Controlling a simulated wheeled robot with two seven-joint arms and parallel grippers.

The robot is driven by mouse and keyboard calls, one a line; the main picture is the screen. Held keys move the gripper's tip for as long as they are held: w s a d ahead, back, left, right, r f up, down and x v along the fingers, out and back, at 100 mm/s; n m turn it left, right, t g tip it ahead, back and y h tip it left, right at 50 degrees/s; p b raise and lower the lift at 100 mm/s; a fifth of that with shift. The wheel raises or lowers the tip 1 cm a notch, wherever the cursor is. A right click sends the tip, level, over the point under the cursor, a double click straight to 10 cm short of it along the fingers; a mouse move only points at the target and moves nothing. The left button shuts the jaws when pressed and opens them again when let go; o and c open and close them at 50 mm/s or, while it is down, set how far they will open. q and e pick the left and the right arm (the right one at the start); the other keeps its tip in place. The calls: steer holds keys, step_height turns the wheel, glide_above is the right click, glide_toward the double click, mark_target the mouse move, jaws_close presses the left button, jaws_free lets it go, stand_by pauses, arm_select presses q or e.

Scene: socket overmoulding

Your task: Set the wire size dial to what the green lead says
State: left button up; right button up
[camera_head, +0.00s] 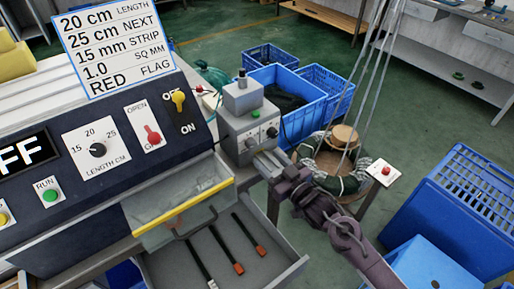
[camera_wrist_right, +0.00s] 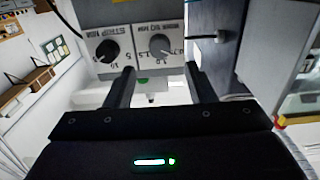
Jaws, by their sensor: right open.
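The grey stripping unit (camera_head: 248,125) has two small dials on its front in the head view. In the right wrist view they appear upside down: a black strip dial (camera_wrist_right: 108,50) and a grey dial (camera_wrist_right: 160,46) marked SQ MM. The pointer of the grey dial seems to lean toward the picture's right; its exact setting is too small to read. My right gripper (camera_head: 265,162) is just in front of the unit, below the dials. Its fingers (camera_wrist_right: 160,88) are apart and empty. A sign (camera_head: 115,45) reads 1.0 SQ MM. I cannot make out a green lead.
The machine's panel (camera_head: 75,160) with switches and a length dial stands at left.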

mark_target(254, 146)
steer(key=x, duration=0.6)
steer(key=shift+w+a, duration=0.2)
steer(key=shift+w, duration=0.05)
steer(key=c, duration=1)
